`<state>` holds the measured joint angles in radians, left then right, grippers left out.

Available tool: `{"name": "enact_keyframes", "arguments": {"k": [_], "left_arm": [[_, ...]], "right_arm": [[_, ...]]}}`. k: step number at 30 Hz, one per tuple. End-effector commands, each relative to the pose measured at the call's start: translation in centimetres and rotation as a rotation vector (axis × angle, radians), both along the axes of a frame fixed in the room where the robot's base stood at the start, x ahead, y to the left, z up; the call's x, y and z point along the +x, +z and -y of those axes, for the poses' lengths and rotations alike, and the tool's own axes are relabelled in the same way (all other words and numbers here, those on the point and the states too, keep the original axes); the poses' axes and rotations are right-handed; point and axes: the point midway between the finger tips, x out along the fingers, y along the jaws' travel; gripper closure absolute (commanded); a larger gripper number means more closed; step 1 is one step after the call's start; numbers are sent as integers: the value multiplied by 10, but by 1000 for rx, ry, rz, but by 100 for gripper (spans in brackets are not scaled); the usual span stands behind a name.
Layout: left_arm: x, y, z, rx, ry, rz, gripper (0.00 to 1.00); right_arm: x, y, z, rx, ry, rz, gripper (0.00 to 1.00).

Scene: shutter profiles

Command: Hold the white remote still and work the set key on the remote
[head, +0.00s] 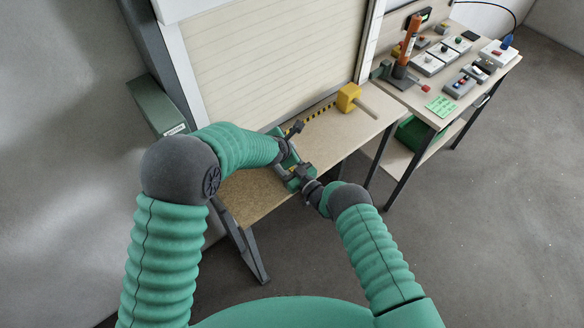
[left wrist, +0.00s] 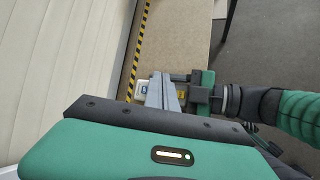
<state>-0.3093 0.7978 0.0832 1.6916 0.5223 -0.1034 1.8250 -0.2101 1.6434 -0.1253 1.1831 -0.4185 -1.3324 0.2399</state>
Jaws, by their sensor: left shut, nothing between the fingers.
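A small part of the white remote (left wrist: 140,88) shows in the left wrist view, on the bench beside the tips of my left gripper. The rest of it is hidden behind the fingers, so its set key is not visible. In the head view the grippers cover it. My left gripper (left wrist: 166,92) is shut with nothing between its fingers, its tips close to the remote. My right gripper (left wrist: 192,92) comes in from the right, right beside the left fingers; it also shows in the head view (head: 297,174). Whether its fingers close on the remote cannot be made out.
The wooden bench (head: 255,192) stands below a cream roller shutter (head: 275,60). A second table (head: 402,97) to the right holds several switch boxes. The bench's left part is clear.

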Motion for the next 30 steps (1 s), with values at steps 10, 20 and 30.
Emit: {"name": "enact_keyframes", "arguments": {"k": [10, 20, 30], "left_arm": [[-9, 9, 4, -7, 22, 62, 100], [-9, -8, 3, -4, 22, 59, 100], [-9, -58, 3, -6, 22, 58, 100]], "right_arm": [[1, 1, 0, 1, 0, 2, 95], [1, 1, 0, 1, 0, 2, 95], [1, 1, 0, 1, 0, 2, 95]]}}
